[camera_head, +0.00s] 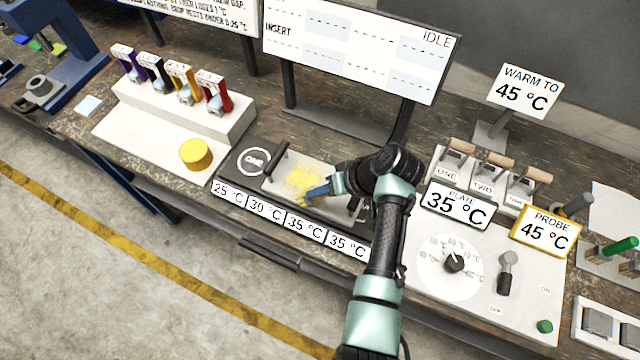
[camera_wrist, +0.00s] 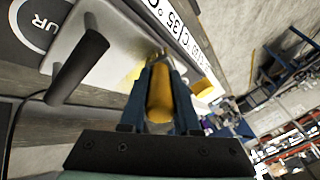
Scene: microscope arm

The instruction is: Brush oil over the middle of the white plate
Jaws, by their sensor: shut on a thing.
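The white plate (camera_head: 318,167) lies on the bench, with a black bar handle at its left side. A speckled yellow patch (camera_head: 300,181) covers part of its middle. My gripper (camera_head: 318,192) is low over the plate at the patch's right edge. In the wrist view its blue fingers are shut on a brush (camera_wrist: 160,95) with a yellow-orange body, pointing away toward the plate (camera_wrist: 112,55). The brush tip is partly hidden, so I cannot tell whether it touches the plate.
A yellow cylinder (camera_head: 195,153) stands on a white board at left, below a rack of several coloured handled tools (camera_head: 170,85). Temperature labels line the plate's front. Right are a PLATE 35 °C sign (camera_head: 458,204), a PROBE 45 °C sign (camera_head: 546,231) and a dial (camera_head: 454,262).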

